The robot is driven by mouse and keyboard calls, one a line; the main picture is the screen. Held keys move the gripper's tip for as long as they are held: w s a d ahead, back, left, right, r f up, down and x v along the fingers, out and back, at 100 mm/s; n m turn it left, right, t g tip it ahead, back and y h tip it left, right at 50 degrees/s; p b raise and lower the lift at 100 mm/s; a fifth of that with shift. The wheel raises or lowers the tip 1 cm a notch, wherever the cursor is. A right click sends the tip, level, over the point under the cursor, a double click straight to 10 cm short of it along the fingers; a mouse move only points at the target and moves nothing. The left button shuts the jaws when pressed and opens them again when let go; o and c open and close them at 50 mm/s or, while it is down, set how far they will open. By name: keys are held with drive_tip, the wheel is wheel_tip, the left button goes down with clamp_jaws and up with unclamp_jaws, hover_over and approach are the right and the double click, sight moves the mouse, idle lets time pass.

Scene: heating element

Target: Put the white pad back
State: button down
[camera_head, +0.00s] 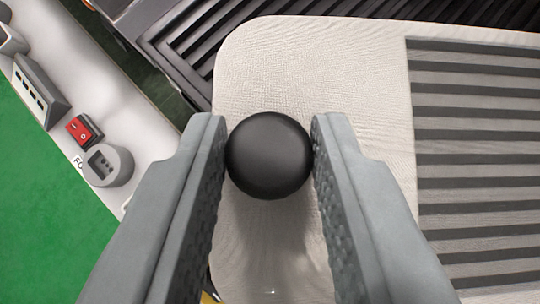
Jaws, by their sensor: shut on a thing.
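The white pad (318,75) fills the middle and right of the view, with a rounded corner at its upper left. Its right part has dark parallel slots (480,165). A round black knob (269,156) stands out from the pad's plain left part. My gripper (269,150) is shut on the knob, with one grey finger on each side of it. The pad's lower edge is partly hidden by the fingers. I cannot tell whether the pad rests on what is beneath it or is held above it.
Dark ribbed panels (185,50) lie behind the pad at the top. On the left a white panel carries a red switch (84,130), a round grey socket (108,165) and a grey block (38,90). A green surface (40,215) lies at the lower left.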

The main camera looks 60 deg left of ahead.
drive_tip(key=s+d, duration=0.5)
drive_tip(key=d, duration=0.3)
drive_tip(key=shift+d, duration=0.2)
